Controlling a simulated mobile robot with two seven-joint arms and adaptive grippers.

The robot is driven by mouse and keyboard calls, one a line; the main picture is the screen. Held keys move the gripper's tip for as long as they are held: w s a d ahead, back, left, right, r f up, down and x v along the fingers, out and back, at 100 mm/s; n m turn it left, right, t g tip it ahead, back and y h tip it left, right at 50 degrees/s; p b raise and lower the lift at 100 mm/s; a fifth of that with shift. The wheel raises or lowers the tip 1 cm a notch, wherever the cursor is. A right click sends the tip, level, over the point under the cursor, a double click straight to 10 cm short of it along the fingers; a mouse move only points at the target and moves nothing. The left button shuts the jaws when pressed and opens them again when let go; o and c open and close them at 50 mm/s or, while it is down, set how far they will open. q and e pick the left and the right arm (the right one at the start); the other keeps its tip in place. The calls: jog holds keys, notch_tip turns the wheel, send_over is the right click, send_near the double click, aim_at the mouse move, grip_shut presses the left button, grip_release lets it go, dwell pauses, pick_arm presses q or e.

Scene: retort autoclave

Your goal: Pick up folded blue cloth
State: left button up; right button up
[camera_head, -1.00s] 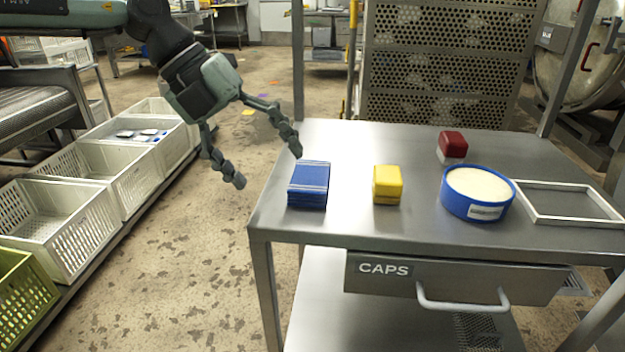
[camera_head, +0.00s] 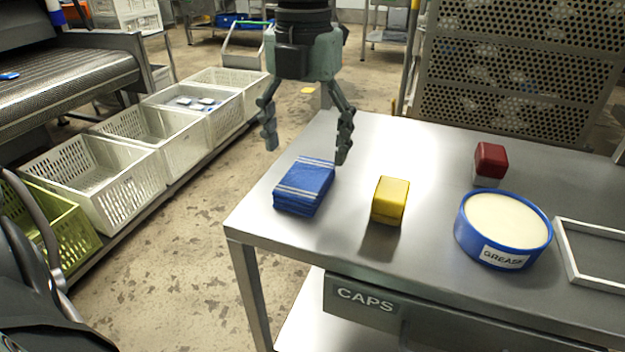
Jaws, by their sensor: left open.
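The folded blue cloth (camera_head: 304,187) with pale stripes lies flat near the left edge of the steel table (camera_head: 300,232). My left gripper (camera_head: 306,156) points down with its fingers spread, open and empty. It is above and just behind the cloth, with one finger toward each side. It does not appear to touch the cloth. My right gripper is not in view.
A yellow block (camera_head: 390,200) stands close to the right of the cloth. Farther right are a red and white block (camera_head: 489,164), a blue grease tub (camera_head: 503,229) and a shallow metal frame (camera_head: 573,252). White crates (camera_head: 112,192) line the floor at left.

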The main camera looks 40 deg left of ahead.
pick_arm(q)
notch_tip(320, 180, down, 5)
jog(key=shift+r+p, duration=0.15)
jog(key=shift+p, duration=0.15)
jog(key=shift+f, duration=0.3)
jog(key=c, duration=1.1)
jog(key=shift+c, duration=0.2)
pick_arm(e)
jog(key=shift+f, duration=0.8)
pick_arm(q)
notch_tip(320, 180, up, 18)
notch_tip(320, 180, up, 10)
send_over(306, 176)
jog(key=shift+p, duration=0.4)
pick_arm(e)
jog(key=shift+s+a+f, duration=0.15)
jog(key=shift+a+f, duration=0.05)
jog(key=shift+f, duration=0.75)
